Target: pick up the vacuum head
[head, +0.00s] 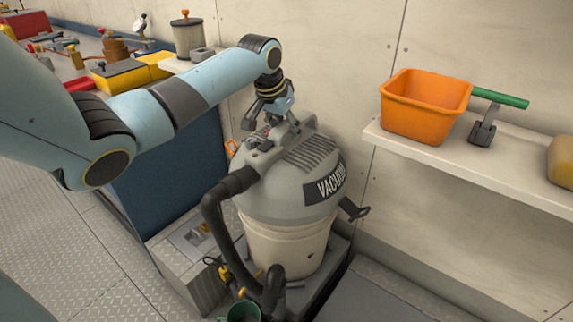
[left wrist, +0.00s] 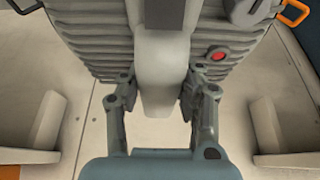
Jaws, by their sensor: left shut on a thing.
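The vacuum head (head: 285,180) is a grey dome with a ribbed top and a black VACUUM label. It sits on a cream drum (head: 290,245), with no clear gap between them. My left gripper (head: 272,116) is above its top, pointing down. In the left wrist view, the fingers of my left gripper (left wrist: 162,88) are on both sides of the head's pale grey handle (left wrist: 163,65) and shut on it. The ribbed top of the vacuum head (left wrist: 95,40) and a red button (left wrist: 217,54) show behind. My right gripper is not in view.
A black hose (head: 218,230) curves down the drum's left front. An orange bin (head: 424,105) and a green-handled tool (head: 500,97) are on the white shelf (head: 450,158) at right. Cluttered items, including a canister (head: 188,37), are at back left.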

